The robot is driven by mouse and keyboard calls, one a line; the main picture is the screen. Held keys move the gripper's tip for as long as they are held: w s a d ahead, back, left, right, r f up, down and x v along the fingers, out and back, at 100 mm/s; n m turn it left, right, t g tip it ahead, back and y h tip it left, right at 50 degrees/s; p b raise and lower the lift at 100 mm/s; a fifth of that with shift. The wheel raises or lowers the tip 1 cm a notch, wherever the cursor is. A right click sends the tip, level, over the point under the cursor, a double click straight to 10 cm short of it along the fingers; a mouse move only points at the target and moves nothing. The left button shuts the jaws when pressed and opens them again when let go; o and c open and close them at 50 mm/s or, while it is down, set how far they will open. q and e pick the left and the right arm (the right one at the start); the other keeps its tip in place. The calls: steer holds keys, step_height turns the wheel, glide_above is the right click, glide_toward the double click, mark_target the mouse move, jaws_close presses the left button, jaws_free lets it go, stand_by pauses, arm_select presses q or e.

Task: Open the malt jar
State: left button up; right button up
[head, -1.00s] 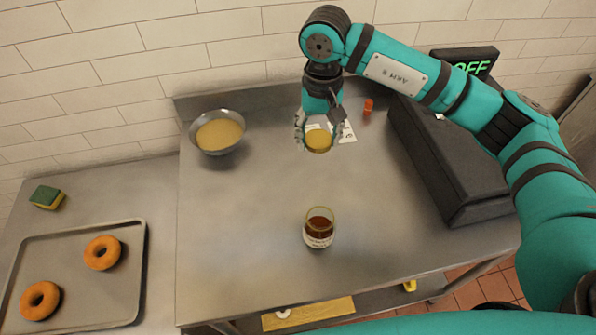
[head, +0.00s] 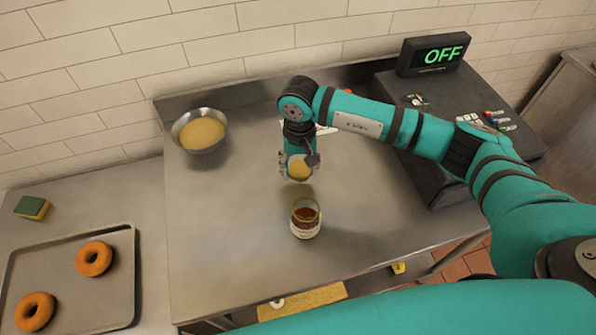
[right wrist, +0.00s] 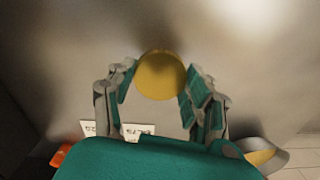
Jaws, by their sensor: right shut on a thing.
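The malt jar (head: 305,220) is a small glass jar with dark brown content and a pale label. It stands upright on the steel table, and its mouth is uncovered. My right gripper (head: 299,176) is above the table, just behind the jar in the picture, and apart from it. It is shut on the round yellow lid (head: 299,168). In the right wrist view the lid (right wrist: 161,75) sits between the two fingers. My left gripper is not in view.
A metal bowl (head: 178,130) of yellowish content stands at the back left. A tray (head: 120,285) with two bagels and a sponge (head: 32,207) are at the left. Table left of the jar is clear.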

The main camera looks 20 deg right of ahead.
mark_target(299, 170)
step_height(299, 170, down, 4)
steer(key=shift+r+p, duration=0.1)
steer(key=shift+p, duration=0.55)
steer(key=shift+f+b, duration=0.25)
steer(key=shift+b, duration=0.05)
steer(key=o, duration=1.3)
steer(key=shift+r, duration=0.1)
